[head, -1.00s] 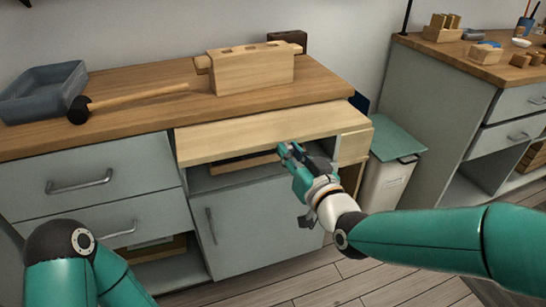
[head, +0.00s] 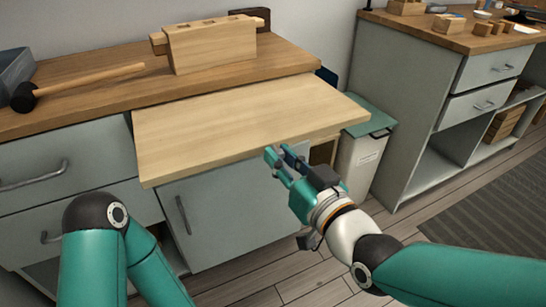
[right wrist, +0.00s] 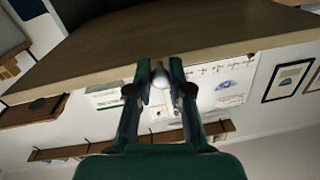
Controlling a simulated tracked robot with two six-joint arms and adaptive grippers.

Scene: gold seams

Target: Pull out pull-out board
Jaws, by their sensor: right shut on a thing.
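The pull-out board (head: 235,120) is a pale wooden slab under the worktop, standing well out from the cabinet and level. In the right wrist view its wood (right wrist: 100,48) spans the upper part of the picture. My right gripper (head: 277,157) is at the board's front edge, shut on the board by what looks like a small rounded knob (right wrist: 160,76) between the fingertips. The fingers hide most of this knob in the head view. My left arm shows at the lower left, but its gripper is out of view.
On the worktop (head: 100,92) lie a mallet (head: 70,85) and a slotted wooden block (head: 212,45). A lidded bin (head: 362,150) stands just right of the cabinet. Another workbench (head: 435,90) is at the right. Floor (head: 290,285) shows clear in front.

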